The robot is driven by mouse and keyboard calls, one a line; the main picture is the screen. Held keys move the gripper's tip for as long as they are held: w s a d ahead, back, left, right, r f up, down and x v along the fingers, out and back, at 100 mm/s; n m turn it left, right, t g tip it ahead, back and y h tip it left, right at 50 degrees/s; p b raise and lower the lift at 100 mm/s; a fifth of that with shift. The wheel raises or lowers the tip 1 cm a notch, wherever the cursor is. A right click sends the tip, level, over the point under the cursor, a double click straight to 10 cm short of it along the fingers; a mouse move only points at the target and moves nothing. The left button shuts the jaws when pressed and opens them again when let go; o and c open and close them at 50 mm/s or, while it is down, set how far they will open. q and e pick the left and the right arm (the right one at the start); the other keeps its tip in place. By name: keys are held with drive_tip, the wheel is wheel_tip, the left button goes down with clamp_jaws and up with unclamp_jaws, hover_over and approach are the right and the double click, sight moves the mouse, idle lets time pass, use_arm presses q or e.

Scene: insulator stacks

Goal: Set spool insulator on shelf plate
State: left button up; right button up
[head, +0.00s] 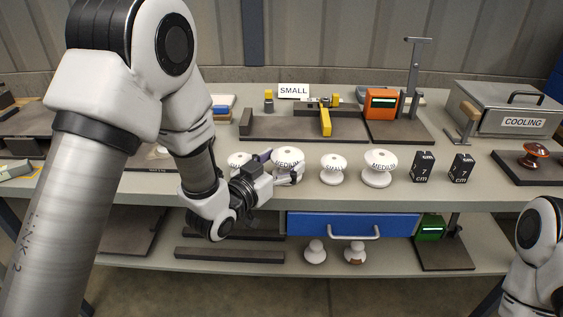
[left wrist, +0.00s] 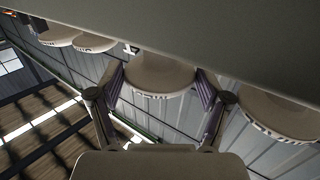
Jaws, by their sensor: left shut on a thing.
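My left gripper (head: 288,176) is shut on a white spool insulator (head: 288,157) marked MEDIUM, near the front edge of the bench. In the left wrist view the fingers (left wrist: 160,88) stand on both sides of this white spool (left wrist: 160,72). Whether its base touches the bench is hidden. More white spools stand beside it: one (head: 238,160) to the left, partly hidden by my arm, a small one (head: 333,168) and a medium one (head: 379,168) to the right. My right gripper is out of view.
Two black 7 cm blocks (head: 423,167) stand right of the spools. A brown insulator (head: 536,153) sits on a dark plate. A blue drawer (head: 350,224) hangs under the bench; two more spools (head: 315,252) stand below it. A metal COOLING box (head: 508,108) is at the back right.

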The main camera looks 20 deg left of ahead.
use_arm(q)
drive_tip(key=o, duration=1.5)
drive_tip(key=shift+f, duration=0.1)
drive_tip(key=shift+s, duration=0.1)
